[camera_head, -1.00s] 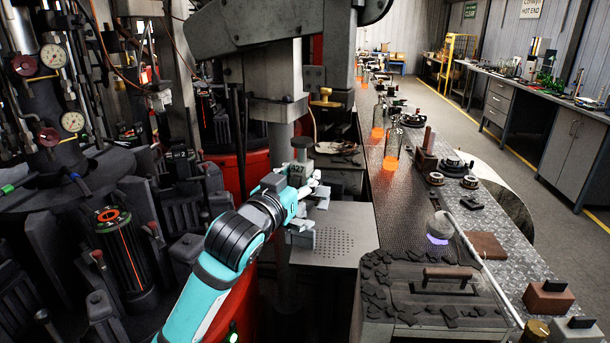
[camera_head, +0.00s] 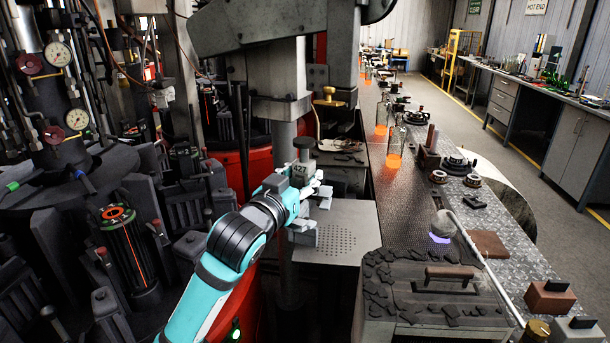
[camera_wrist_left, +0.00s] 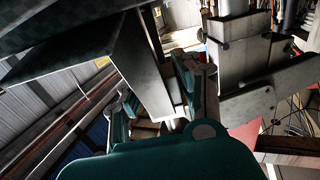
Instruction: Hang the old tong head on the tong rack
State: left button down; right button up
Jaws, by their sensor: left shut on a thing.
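My left gripper (camera_head: 318,190) is in the middle of the head view, above a grey perforated plate. It is shut on a grey metal piece (camera_head: 304,150), which looks like the old tong head; its upper block stands above the fingers. The fingers hide part of it. In the left wrist view, the teal fingers of my left gripper (camera_wrist_left: 158,100) are on either side of a pale grey block (camera_wrist_left: 150,70). I cannot make out the tong rack for certain. My right gripper is not in view.
The perforated plate (camera_head: 350,248) has a clear top. A conveyor with glowing bottles (camera_head: 394,158) runs to its right. Machine columns and dark moulds (camera_head: 125,255) crowd the left.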

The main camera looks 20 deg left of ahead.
pick_arm(q)
jog(key=s+p, duration=0.1)
jog(key=s, duration=0.8)
jog(key=shift+s+a+r+p, duration=0.15)
jog(key=shift+s+a+p, duration=0.15)
jog(key=shift+s+p, duration=0.05)
dwell(0.9)
